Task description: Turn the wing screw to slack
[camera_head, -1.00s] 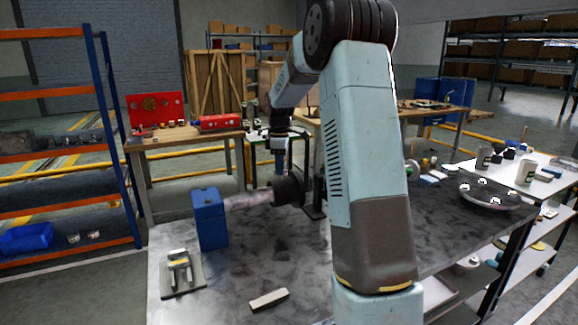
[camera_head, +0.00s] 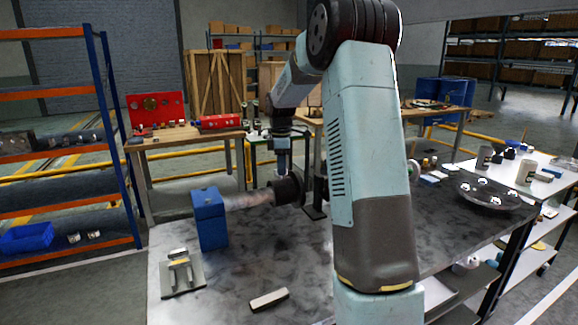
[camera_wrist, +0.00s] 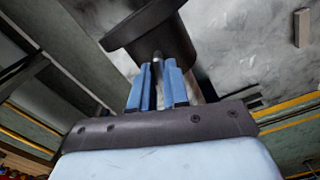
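The wing screw (camera_wrist: 157,60) shows in the wrist view as a small grey piece at the side of a dark round flanged part (camera_wrist: 145,27). That part also shows in the head view (camera_head: 287,190), at the right end of a pale shaft. My gripper (camera_wrist: 158,68) has two blue fingers, with a narrow gap between them. Their tips are at the screw, one on each side. I cannot tell whether they press on it; the fingers partly hide the screw. In the head view my gripper (camera_head: 284,170) points down at the top of the dark part, and the screw cannot be made out.
A blue block (camera_head: 210,218) stands at the shaft's left end on the grey bench (camera_head: 225,290). A plate with a metal fitting (camera_head: 182,274) and a pale bar (camera_head: 269,299) lie in front. A round disc (camera_head: 489,194) lies at the right. The front bench area is mostly clear.

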